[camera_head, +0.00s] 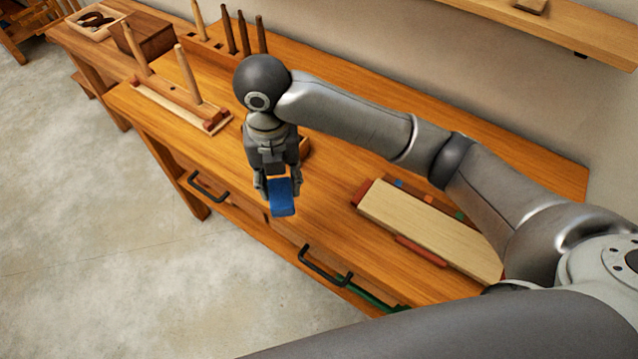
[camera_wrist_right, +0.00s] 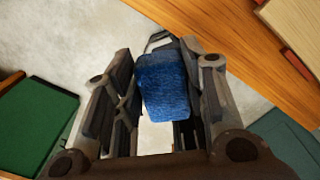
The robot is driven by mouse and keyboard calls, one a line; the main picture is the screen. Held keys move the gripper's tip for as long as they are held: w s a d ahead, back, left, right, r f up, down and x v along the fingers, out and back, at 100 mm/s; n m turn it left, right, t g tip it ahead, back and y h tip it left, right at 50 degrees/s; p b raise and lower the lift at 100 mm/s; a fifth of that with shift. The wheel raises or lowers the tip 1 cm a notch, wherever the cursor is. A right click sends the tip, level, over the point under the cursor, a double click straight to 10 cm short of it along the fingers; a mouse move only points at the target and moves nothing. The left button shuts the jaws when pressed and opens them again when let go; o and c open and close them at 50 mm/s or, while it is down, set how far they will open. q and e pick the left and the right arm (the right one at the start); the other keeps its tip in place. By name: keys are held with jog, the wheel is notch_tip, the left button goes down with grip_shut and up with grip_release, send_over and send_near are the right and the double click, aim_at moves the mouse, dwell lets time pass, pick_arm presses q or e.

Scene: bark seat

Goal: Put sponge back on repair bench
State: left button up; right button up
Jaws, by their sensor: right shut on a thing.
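The blue sponge (camera_head: 283,197) is held by my right gripper (camera_head: 277,190), over the front edge of the wooden repair bench (camera_head: 325,215). In the right wrist view the sponge (camera_wrist_right: 164,85) sits between the two fingers of the gripper (camera_wrist_right: 160,95), which is shut on it. The sponge appears raised above the bench top; its exact height is hard to tell. Part of the sponge's upper end is hidden by the fingers in the head view. My left gripper is not in view.
A pale board with red ends (camera_head: 430,228) lies on the bench at right. A wooden peg rack (camera_head: 175,95) and a brown box (camera_head: 143,37) stand at the far left. Drawer handles (camera_head: 325,266) stick out in front. Bare bench top lies between the gripper and board.

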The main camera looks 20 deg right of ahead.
jog(key=w+d+f+p, duration=0.3)
jog(key=w+d, duration=0.3)
send_over(318, 179)
jog(key=f, duration=0.3)
jog(key=a+f, duration=0.1)
jog(key=f, duration=0.1)
jog(key=shift+s+f+p, duration=0.3)
jog(key=shift+s+p, duration=0.05)
jog(key=shift+w+d+f, duration=0.2)
jog(key=shift+d+f, duration=0.1)
jog(key=shift+f, duration=0.15)
notch_tip(318, 179, down, 3)
jog(key=shift+d+f+p, duration=0.1)
jog(key=shift+d+p, duration=0.05)
jog(key=shift+p, duration=0.2)
jog(key=shift+w+f, duration=0.1)
jog(key=shift+f, duration=0.05)
jog(key=shift+f, duration=0.2)
jog(key=o, duration=0.8)
jog(key=shift+o, duration=0.2)
